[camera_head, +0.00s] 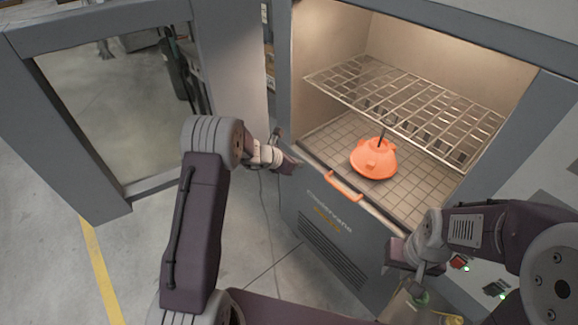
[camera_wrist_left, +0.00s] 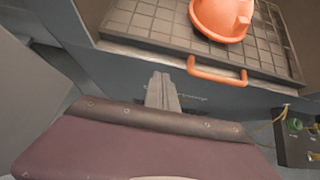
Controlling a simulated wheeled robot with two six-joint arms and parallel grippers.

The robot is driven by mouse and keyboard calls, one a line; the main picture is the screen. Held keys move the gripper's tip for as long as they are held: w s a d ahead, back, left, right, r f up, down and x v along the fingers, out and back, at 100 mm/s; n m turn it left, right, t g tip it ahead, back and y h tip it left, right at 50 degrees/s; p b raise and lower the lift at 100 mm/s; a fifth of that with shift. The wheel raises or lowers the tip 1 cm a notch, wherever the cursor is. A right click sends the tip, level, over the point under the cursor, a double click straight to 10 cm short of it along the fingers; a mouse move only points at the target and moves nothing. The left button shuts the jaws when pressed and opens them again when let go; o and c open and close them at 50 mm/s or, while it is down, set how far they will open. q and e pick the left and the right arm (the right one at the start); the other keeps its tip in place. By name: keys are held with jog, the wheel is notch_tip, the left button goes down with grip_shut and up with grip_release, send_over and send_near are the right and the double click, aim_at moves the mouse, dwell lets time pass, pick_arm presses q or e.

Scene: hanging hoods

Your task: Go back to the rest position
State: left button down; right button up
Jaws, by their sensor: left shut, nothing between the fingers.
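My left gripper (camera_head: 290,165) is in front of the cabinet's lower left front edge, shut and empty. Its closed fingers show in the left wrist view (camera_wrist_left: 162,90), a little left of the orange handle (camera_wrist_left: 217,72) and apart from it. My right gripper (camera_head: 400,262) is low at the right, by the cabinet's front right side. Its fingers are too small and partly hidden to tell open from shut. An orange hood (camera_head: 374,160) with a dark stem on top sits on the tiled cabinet floor; it also shows in the left wrist view (camera_wrist_left: 222,18).
The grey cabinet (camera_head: 330,235) stands open, with a wire rack (camera_head: 405,100) above the hood. Its windowed door (camera_head: 232,65) is swung wide to the left. A panel with green lights (camera_head: 495,288) is at the lower right. Floor (camera_head: 130,270) is clear at the lower left.

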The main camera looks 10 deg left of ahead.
pick_arm(q)
notch_tip(320, 180, up, 9)
jog(key=s+d+m, duration=0.2)
jog(key=s+d+r+m+g, duration=0.25)
jog(key=s+m, duration=0.35)
jog(key=s, duration=0.4)
jog(key=s+a+f+m+g+y, duration=0.1)
jog(key=s+a+f+m, duration=0.1)
jog(key=s+m, duration=0.4)
jog(key=s+a+f+m+g+y, duration=0.1)
jog(key=s+a+f+m+y, duration=0.1)
jog(key=s+m, duration=0.5)
jog(key=s+a+f+m+g+y, duration=0.2)
jog(key=s+a+f+m, duration=0.1)
jog(key=s+a+m, duration=0.2)
jog(key=s+m, duration=0.2)
jog(key=shift+s+f+m, duration=0.2)
jog(key=shift+f+m, duration=0.1)
